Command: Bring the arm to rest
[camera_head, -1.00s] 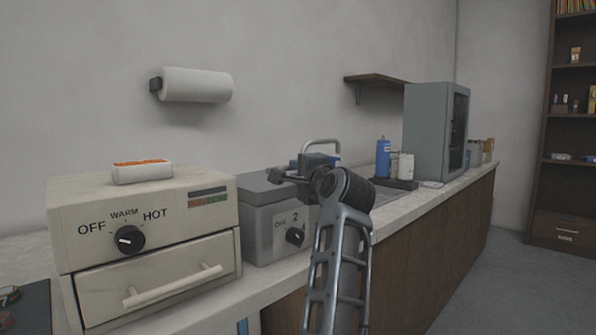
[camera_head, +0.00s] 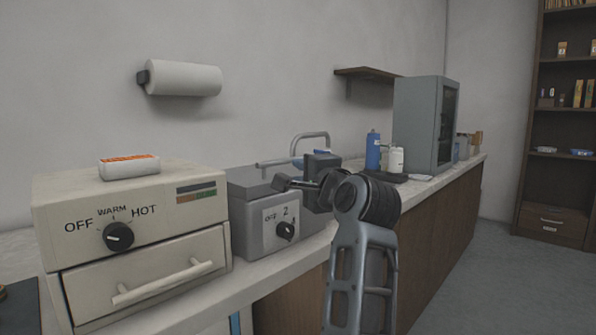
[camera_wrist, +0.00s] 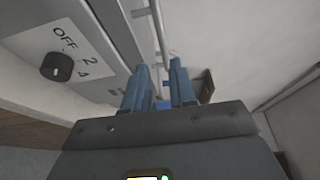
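My arm is bent in front of the counter, with its dark elbow joint at the picture's middle in the head view. My gripper (camera_wrist: 159,68) shows two blue fingers standing apart, with a gap and no held object visible between them. In the head view my gripper (camera_head: 298,160) is partly hidden behind my wrist, near the grey press (camera_head: 250,215) and its metal handle (camera_head: 310,136). In the wrist view the press (camera_wrist: 100,60) with its dial is on the left, and a metal bar runs beyond the fingers. I cannot tell whether anything touches the bar.
A cream oven (camera_head: 140,225) with a small white-orange box (camera_head: 129,167) on top stands left. A blue bottle (camera_head: 373,151), a white bottle (camera_head: 396,160) and a grey cabinet (camera_head: 418,125) stand farther along the counter. Open floor (camera_head: 480,290) lies to the right.

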